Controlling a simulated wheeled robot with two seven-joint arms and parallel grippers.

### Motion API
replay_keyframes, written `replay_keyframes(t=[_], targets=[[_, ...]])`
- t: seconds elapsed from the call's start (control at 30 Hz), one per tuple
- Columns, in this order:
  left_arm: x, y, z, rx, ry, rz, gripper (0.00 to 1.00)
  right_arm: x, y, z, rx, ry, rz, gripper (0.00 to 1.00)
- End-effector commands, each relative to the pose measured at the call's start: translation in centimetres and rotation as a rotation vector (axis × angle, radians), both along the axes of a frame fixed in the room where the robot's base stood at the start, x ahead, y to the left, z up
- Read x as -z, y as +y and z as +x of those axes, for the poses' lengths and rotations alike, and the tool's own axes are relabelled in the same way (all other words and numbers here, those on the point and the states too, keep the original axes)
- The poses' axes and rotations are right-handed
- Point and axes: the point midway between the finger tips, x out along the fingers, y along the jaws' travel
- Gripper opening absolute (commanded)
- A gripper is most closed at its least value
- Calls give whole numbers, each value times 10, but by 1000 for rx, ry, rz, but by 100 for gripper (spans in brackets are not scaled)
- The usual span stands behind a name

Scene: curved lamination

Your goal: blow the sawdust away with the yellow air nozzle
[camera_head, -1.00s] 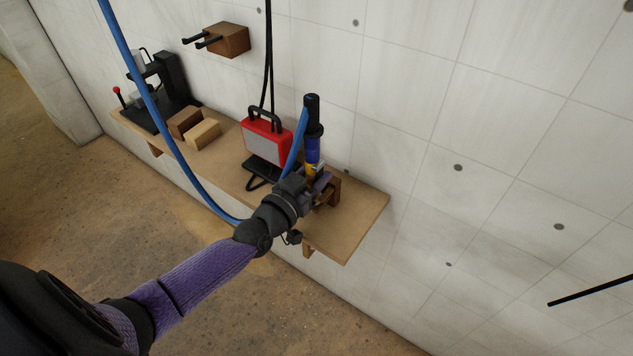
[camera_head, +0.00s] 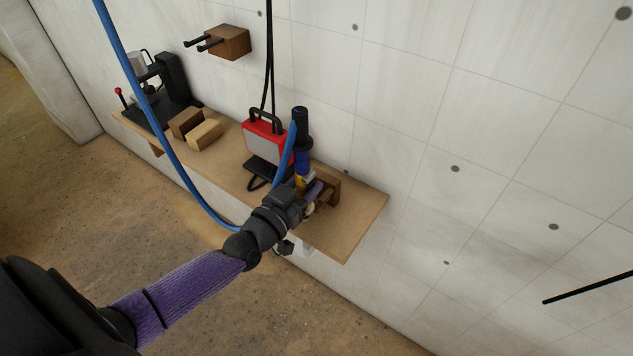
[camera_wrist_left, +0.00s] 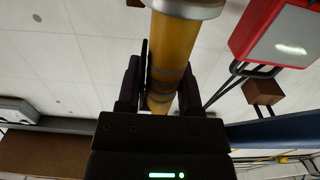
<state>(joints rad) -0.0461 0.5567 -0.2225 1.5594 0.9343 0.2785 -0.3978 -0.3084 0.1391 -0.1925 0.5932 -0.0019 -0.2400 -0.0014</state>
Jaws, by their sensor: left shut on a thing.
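The air nozzle (camera_head: 302,160) is upright in the head view, with a black top, a blue middle and a yellow lower part. Its yellow body (camera_wrist_left: 180,45) fills the upper middle of the left wrist view. My left gripper (camera_head: 306,190) is shut on it, over the right part of the wooden shelf (camera_head: 358,215). The gripper's dark fingers (camera_wrist_left: 160,88) show on both sides of the yellow body. The nozzle's lower end is hidden by the gripper in the head view. I cannot make out sawdust. My right gripper is not in view.
A red work lamp (camera_head: 264,140) stands just left of the nozzle. A brown wooden block (camera_head: 328,183) is close behind the gripper. A blue hose (camera_head: 160,125) hangs across the left. Wood blocks (camera_head: 205,134) and a black machine (camera_head: 170,85) are farther left. The shelf's right end is clear.

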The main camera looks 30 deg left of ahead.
Motion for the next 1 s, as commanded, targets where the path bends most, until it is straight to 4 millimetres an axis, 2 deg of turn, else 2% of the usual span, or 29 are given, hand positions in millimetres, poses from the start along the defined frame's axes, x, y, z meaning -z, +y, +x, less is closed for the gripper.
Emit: replay_keyframes(t=[0.2,0.47,0.67,1.0], targets=[[-2,1,-10,1,-3,2,0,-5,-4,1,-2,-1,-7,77],[-1,1,-10,0,-3,2,0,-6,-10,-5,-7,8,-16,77],[-2,1,-16,0,-1,1,0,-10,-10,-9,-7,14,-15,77],[-2,3,-34,0,-1,0,0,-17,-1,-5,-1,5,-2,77]])
